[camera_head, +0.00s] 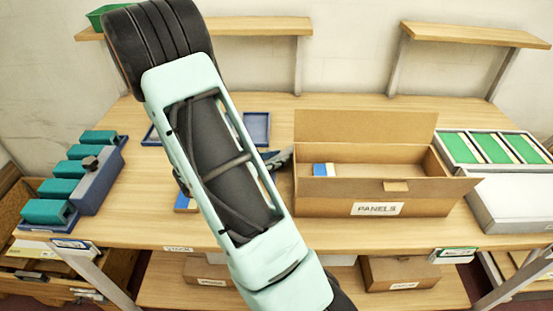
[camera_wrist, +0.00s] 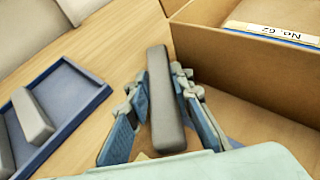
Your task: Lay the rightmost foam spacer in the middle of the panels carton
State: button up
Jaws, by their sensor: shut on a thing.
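My gripper (camera_wrist: 161,92) is shut on a grey foam spacer (camera_wrist: 164,118), a long block held between the two fingers in the wrist view. The panels carton (camera_head: 377,209) is an open brown box with raised flaps, right of my arm in the head view. Its wall (camera_wrist: 222,48) shows at the right of the wrist view, and the held spacer is beside it, outside the carton. In the head view my arm hides most of the gripper and the spacer. Two more grey foam spacers (camera_wrist: 32,116) lie at the left of the wrist view.
A blue tray (camera_wrist: 73,112) holds the other spacers. Inside the carton, a blue-and-white item (camera_head: 323,169) stands at the left; the rest looks mostly clear. Teal blocks (camera_head: 61,188) stand at the far left. Green-topped panels (camera_head: 497,148) and a white box (camera_head: 515,200) are at the right.

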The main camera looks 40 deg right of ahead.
jog(key=shift+f+b, duration=0.3)
jog(key=o, duration=0.5)
jog(key=shift+r, duration=0.1)
jog(key=shift+o, duration=0.2)
